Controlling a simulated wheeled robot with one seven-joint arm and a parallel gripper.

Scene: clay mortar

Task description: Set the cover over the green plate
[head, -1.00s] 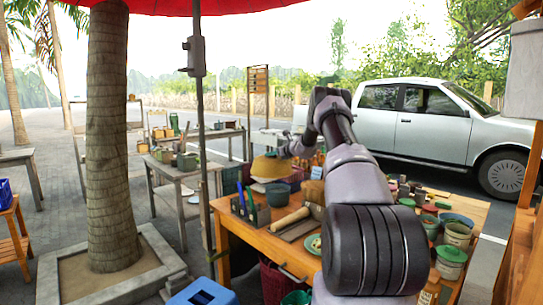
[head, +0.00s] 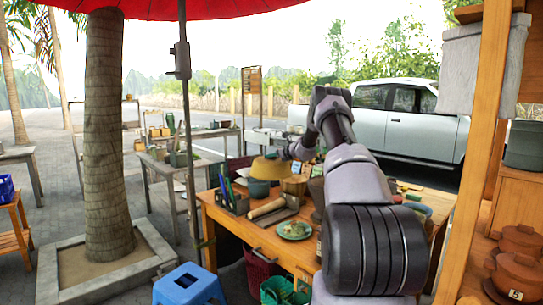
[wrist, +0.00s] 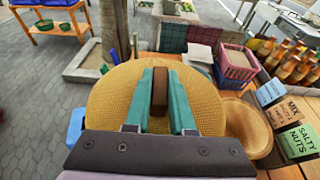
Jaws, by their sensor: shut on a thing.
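The cover (head: 271,168) is a yellow woven dome with a brown wooden handle (wrist: 170,92). My gripper (wrist: 170,84) is shut on that handle, its teal fingers on either side. In the head view my gripper (head: 286,154) holds the cover up at the back left of the wooden table, above the tabletop goods. The green plate (head: 295,229) lies on the table near its front edge, nearer to me than the cover and a little to the right. It has something small on it. The plate is not seen in the wrist view.
A wooden post (head: 478,170) and shelf of clay pots (head: 518,245) stand close at right. A blue stool (head: 190,287) is at front left.

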